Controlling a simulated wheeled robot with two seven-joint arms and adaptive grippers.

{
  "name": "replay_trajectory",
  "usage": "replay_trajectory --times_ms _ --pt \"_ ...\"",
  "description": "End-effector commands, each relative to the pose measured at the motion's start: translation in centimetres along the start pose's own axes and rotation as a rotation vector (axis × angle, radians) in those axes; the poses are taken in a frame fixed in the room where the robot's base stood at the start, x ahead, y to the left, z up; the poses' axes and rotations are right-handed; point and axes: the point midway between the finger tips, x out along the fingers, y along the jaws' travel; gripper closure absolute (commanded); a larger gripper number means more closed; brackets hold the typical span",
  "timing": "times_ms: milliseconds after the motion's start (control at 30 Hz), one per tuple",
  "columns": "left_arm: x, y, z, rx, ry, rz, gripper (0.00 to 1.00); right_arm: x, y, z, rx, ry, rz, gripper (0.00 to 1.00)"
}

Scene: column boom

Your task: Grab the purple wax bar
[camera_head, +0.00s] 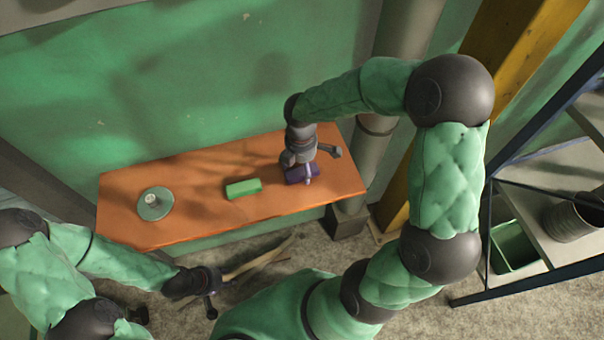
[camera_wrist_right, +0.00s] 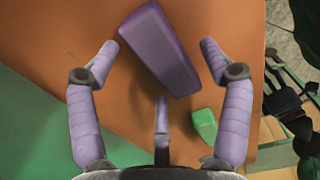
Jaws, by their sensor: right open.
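The purple wax bar (camera_head: 294,178) lies on the orange table, toward its right end in the head view. My right gripper (camera_head: 307,168) is over it and partly hides it. In the right wrist view, the whole purple bar (camera_wrist_right: 158,52) lies tilted between the spread lilac fingers of my open right gripper (camera_wrist_right: 160,60). I see no finger clearly touching it. My left gripper (camera_head: 209,292) is low in front of the table, away from the bar; whether it is open or shut is unclear.
A green bar (camera_head: 243,188) lies near the table's middle. A round green dish (camera_head: 155,204) with a small pale piece on it is at the left. The orange table (camera_head: 205,208) has clear room between them. A metal rack with a green bin (camera_head: 513,247) stands at right.

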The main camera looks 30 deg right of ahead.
Motion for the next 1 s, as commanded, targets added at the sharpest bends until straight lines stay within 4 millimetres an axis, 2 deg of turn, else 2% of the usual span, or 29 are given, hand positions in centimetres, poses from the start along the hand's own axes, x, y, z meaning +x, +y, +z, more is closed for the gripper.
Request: replay_trajectory --times_ms 100,300,500,533,567,867,1000 --pt "0.31 -0.11 -0.01 0.0 0.0 0.0 0.6 0.95 0.0 0.02 0.0 0.0 0.0 0.21" --pt "0.22 -0.08 -0.01 0.0 0.0 0.0 0.6 0.86 0.02 0.0 0.0 0.0 0.001 0.21" --pt "0.22 -0.08 -0.01 0.0 0.0 0.0 0.6 0.85 0.02 0.0 0.0 0.0 0.001 0.77" --pt "0.22 -0.08 -0.01 0.0 0.0 0.0 0.6 0.85 0.02 0.0 0.0 0.0 0.001 0.86" --pt "0.22 -0.08 -0.01 0.0 0.0 0.0 0.6 0.85 0.01 -0.01 0.0 0.0 0.001 0.89" --pt "0.19 -0.07 -0.01 0.0 0.0 0.0 0.6 0.74 0.02 -0.01 0.0 0.0 0.001 0.9" --pt "-0.08 0.03 0.0 0.0 0.0 0.0 0.6 0.05 0.08 -0.01 0.0 0.0 0.003 0.9"
